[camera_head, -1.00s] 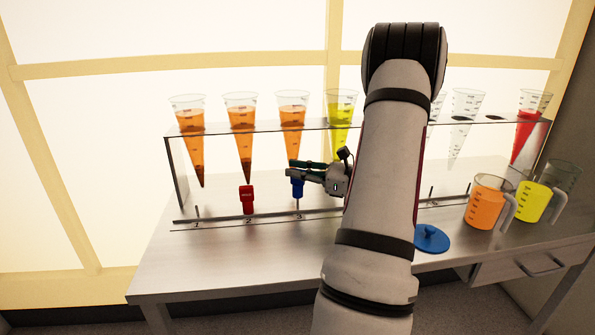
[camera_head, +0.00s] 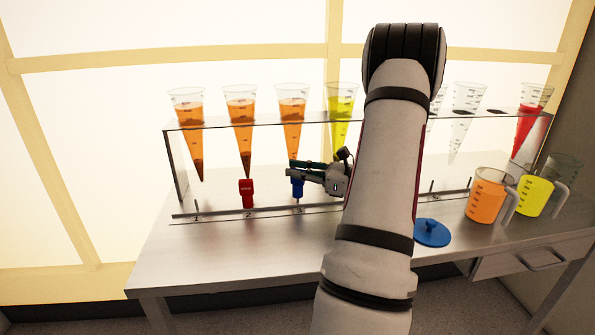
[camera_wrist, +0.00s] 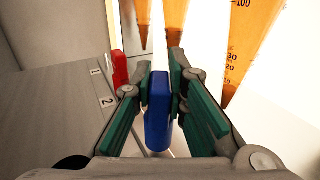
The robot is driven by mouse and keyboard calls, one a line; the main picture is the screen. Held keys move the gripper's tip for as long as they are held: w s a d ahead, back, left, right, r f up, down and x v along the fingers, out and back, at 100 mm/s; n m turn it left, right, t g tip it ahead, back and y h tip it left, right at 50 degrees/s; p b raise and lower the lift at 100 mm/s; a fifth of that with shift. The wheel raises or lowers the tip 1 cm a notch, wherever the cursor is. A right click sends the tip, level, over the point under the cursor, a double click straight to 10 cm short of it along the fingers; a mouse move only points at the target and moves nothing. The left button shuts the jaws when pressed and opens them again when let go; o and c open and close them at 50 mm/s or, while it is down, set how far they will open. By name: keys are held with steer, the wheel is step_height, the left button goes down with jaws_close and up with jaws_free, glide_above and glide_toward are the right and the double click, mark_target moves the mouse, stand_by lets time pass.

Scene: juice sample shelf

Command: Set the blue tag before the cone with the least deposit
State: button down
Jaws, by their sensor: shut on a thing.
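My gripper (camera_head: 296,170) is shut on the blue tag (camera_head: 297,188) at the post marked 3; in the wrist view the blue tag (camera_wrist: 158,118) is between the green fingers (camera_wrist: 160,82). A bit of post shows below the tag. Three orange cones hang in the rack: the left cone (camera_head: 188,125), the second cone (camera_head: 241,125) and the third cone (camera_head: 293,115). The left and second show dark deposit in their tips. The third cone's tip is partly hidden behind my gripper. The red tag (camera_head: 247,193) is on the post marked 2.
A yellow cone (camera_head: 340,108), clear cones (camera_head: 465,105) and a red cone (camera_head: 530,125) are further right, some hidden by my arm. Orange (camera_head: 486,195) and yellow (camera_head: 533,197) jugs and a blue lid (camera_head: 432,233) stand on the right. The bench front left is clear.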

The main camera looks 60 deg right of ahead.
steer(key=shift+f, duration=0.7)
stand_by(0.7)
steer(key=c, duration=1.5)
jaws_free()
steer(key=s, duration=0.4)
steer(key=s+d, duration=0.1)
steer(key=s, duration=0.3)
steer(key=s+d, duration=0.1)
steer(key=s, duration=0.2)
steer(key=shift+s+d, duration=0.15)
steer(key=shift+s, duration=0.25)
